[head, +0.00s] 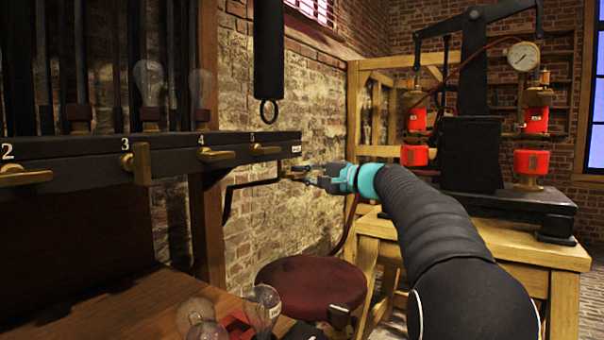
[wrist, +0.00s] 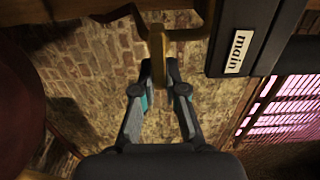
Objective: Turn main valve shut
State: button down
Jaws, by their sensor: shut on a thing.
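In the head view my gripper (head: 305,174) reaches the right end of the black rail (head: 80,155), just below the small label there. The valve is small and partly hidden by my fingers in that view.
Brass levers numbered 2 to 5 (head: 215,155) line the rail, with lever 3 (head: 141,163) hanging down. Glass bulbs (head: 263,308) lie on the wooden bench below. A red stool (head: 312,285) stands under my arm. A wooden table (head: 480,250) with a gauge apparatus is at right.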

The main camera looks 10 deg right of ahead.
dwell(0.3)
jog(key=c, duration=1.2)
grip_release()
jog(key=v, duration=1.2)
